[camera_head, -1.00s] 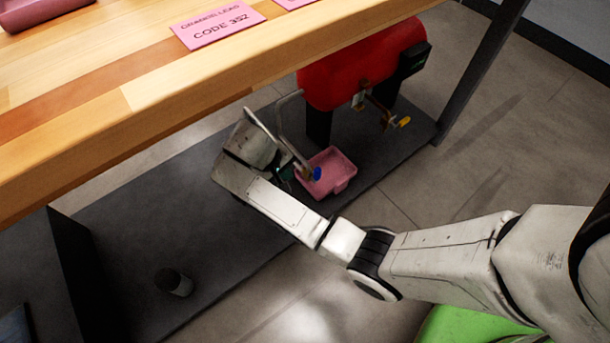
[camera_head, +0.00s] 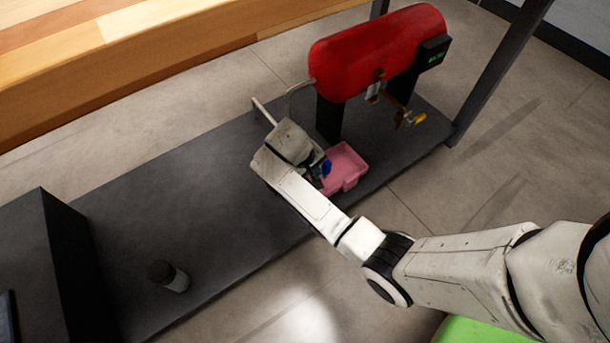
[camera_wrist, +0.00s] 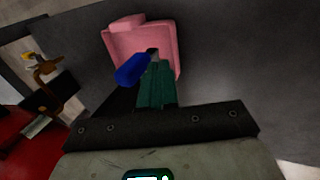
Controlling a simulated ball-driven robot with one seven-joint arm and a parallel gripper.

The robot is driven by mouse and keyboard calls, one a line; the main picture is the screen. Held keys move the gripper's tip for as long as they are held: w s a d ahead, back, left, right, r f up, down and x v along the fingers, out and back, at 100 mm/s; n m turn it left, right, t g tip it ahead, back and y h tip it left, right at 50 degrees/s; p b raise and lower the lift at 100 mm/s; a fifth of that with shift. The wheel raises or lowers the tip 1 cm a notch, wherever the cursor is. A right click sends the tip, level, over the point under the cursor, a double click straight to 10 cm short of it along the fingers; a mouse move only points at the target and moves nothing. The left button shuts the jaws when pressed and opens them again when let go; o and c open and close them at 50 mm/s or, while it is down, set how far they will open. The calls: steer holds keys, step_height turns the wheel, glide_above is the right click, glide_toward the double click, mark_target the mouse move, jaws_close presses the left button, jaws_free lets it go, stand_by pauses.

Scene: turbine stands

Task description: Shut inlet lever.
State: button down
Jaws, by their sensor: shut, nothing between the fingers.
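A blue lever handle (camera_head: 327,167) sits at the low end of the pipework, in front of the pink tray. It also shows in the wrist view (camera_wrist: 132,68), just left of my fingertips. A second handle, yellow (camera_head: 419,118), is on the fitting below the red tank (camera_head: 375,52). I cannot tell from any label which one is the inlet lever. My gripper (camera_wrist: 154,70) has its green fingers together with nothing between them, right beside the blue handle. I cannot tell whether they touch it. My wrist hides part of the pipe in the head view.
The pink tray (camera_head: 358,161) stands on the dark shelf (camera_head: 150,200) just beyond my fingers. A thin grey pipe (camera_head: 288,98) rises to the tank. A small dark-topped cylinder (camera_head: 169,276) stands front left.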

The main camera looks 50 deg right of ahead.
steer(key=shift+s+d, duration=0.15)
steer(key=shift+d, duration=0.3)
steer(key=shift+r+p, duration=0.2)
steer(key=shift+p, duration=0.1)
steer(key=shift+d+y+p, duration=0.2)
steer(key=shift+y+p, duration=0.2)
steer(key=shift+p, duration=0.05)
